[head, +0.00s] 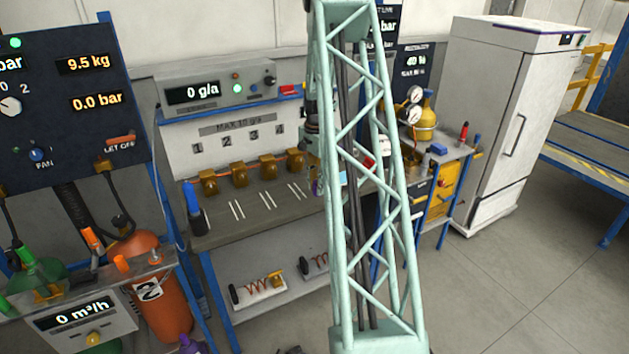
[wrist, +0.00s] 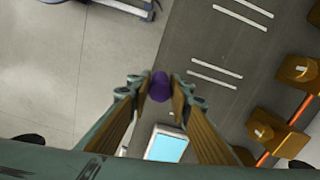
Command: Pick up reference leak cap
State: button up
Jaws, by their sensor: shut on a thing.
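A small purple cap (wrist: 159,87), by its look the reference leak cap, is between my fingertips in the wrist view. My gripper (wrist: 159,92) is shut on it, one finger on each side. The grey bench top lies beyond the cap; I cannot tell the gap between them. In the head view, my green lattice arm link hides most of the gripper, and only a bit of purple shows at its left edge.
The grey bench (head: 258,216) carries several brass blocks (head: 246,174) and white paired marks. A device with a light-blue screen (wrist: 165,147) is close below the gripper in the wrist view. A tool with a blue handle (head: 193,198) stands at the bench's left end.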

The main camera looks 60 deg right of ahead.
jog(key=shift+s+a+r, duration=0.15)
jog(key=shift+s+a, duration=0.8)
jog(key=shift+s, duration=0.05)
jog(key=shift+s+a+r, duration=0.1)
jog(key=shift+s+a, duration=0.85)
jog(key=shift+a, duration=0.1)
